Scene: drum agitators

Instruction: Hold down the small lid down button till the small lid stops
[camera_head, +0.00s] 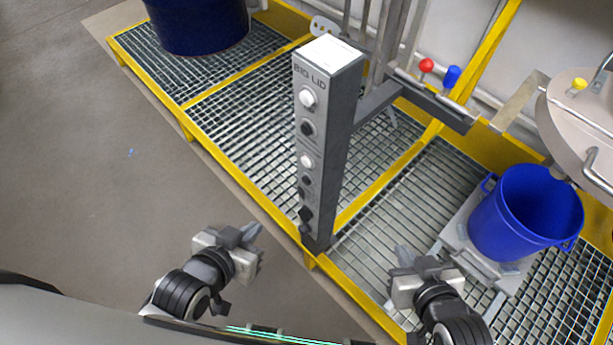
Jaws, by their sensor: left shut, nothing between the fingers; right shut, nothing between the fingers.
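A grey control post (336,143) stands upright at the middle, with "BIG LID" lettering at its top. A round metal lid (582,118) hangs over a blue bucket (528,212) at the right. My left gripper (254,234) is shut and empty, low and left of the post. My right gripper (397,278) is shut and empty, low and right of the post. Neither touches a button.
A yellow-edged grating platform (245,152) runs diagonally across the view. A dark blue drum (198,22) stands on its far left. Red (426,65) and blue (452,77) knobs sit on a frame behind the post. The floor (90,170) at left is clear.

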